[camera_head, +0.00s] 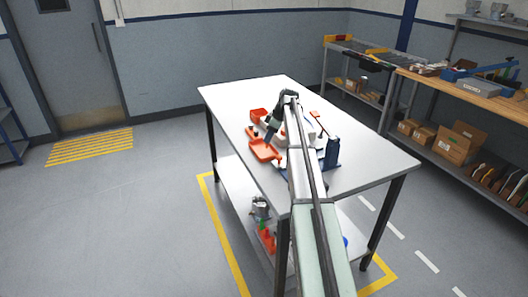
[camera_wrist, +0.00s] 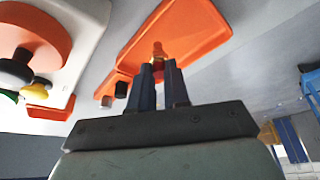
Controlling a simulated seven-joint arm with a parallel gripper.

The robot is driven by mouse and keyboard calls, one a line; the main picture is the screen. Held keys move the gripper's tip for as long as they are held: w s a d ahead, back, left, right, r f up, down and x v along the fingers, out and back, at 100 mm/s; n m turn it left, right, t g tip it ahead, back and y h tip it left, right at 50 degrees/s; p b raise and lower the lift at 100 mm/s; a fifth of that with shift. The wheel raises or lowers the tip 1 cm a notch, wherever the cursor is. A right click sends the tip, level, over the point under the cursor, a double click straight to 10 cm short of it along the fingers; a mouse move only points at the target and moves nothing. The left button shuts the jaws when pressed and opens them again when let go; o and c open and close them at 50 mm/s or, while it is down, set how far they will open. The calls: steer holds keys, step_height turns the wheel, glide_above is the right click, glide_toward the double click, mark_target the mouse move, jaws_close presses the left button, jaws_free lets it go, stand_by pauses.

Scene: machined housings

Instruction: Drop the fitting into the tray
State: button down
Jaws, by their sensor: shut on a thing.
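My gripper (camera_wrist: 158,72) is shut on a small brass fitting (camera_wrist: 158,49), which shows between and beyond its dark blue fingertips in the wrist view. The orange tray (camera_wrist: 200,22) lies behind the fitting in that view, so the fitting appears against the tray's surface. I cannot tell the exact gap between them. In the head view the tray (camera_head: 262,152) is on the white table, and my gripper (camera_head: 268,138) is at its far edge. The fitting is too small to make out there.
In the wrist view, a pale housing (camera_wrist: 88,22) with an orange disc and a black knob is at left. The table's right end is clear.

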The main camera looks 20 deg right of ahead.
steer(key=shift+f, duration=0.5)
steer(key=c, duration=1)
jaws_free()
steer(key=shift+r, duration=0.1)
steer(key=v, duration=1.3)
steer(key=shift+s+d+r, duration=0.1)
steer(key=shift+d+r, duration=0.05)
steer(key=shift+r, duration=0.1)
